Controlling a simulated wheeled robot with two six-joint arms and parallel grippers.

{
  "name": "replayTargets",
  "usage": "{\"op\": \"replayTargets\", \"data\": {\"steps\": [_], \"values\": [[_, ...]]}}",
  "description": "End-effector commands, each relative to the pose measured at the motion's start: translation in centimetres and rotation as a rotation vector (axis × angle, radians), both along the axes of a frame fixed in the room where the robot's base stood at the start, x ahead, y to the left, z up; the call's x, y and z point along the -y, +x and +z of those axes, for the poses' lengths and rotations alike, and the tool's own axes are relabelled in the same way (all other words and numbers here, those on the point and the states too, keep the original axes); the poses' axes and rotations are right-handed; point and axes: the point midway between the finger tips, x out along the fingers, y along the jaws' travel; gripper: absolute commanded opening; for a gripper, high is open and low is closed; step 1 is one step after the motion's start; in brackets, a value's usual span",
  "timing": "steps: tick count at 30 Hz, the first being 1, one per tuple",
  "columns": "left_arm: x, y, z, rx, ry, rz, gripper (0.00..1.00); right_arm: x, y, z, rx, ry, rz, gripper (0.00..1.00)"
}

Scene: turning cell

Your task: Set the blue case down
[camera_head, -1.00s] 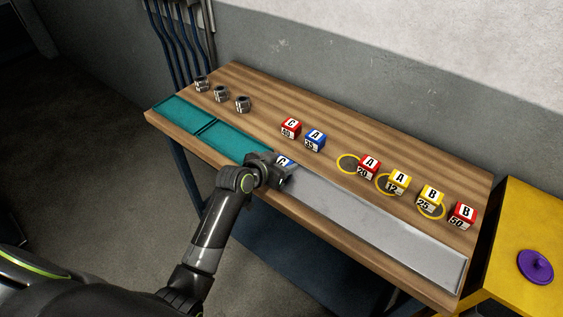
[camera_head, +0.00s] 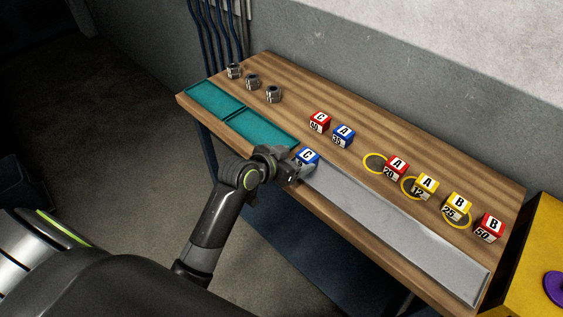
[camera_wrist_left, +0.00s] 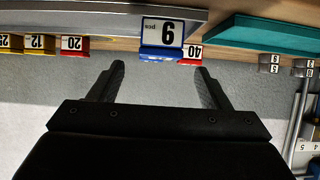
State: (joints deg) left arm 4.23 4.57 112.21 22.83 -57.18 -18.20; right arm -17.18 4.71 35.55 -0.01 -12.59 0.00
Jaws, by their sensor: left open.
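A blue case with a white C label (camera_head: 307,158) stands at the left end of the grey metal tray (camera_head: 400,225). My left gripper (camera_head: 294,172) is open, close in front of this case on the near side of the table. In the left wrist view, the blue case (camera_wrist_left: 163,53) shows its white number label just beyond the two spread fingertips (camera_wrist_left: 160,70), with nothing held between them. Another blue case, marked A (camera_head: 343,136), stands farther back. My right gripper is not in view.
A red C case (camera_head: 319,122) stands beside the blue A case. Red and yellow cases with yellow rings (camera_head: 375,163) are at the right. Teal trays (camera_head: 262,128) and several metal parts (camera_head: 274,94) are at the left. The grey tray's right part is bare.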

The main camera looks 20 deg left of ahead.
Motion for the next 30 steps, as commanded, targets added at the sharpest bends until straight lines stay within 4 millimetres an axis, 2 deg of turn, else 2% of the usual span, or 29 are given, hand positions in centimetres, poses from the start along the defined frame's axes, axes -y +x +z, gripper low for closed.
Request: {"op": "replayTargets", "data": {"steps": [6, 12, 30], "values": [[-1.1, -2.8, 1.6, 0.001, 0.003, 0.001, 0.71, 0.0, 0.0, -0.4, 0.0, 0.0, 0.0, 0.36], [-1.6, -4.3, 2.4, -0.001, 0.0, 0.0, 0.71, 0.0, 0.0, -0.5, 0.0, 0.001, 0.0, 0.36], [-1.7, -4.6, 2.6, -0.001, 0.0, 0.0, 0.71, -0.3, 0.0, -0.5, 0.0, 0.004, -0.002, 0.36]]}}
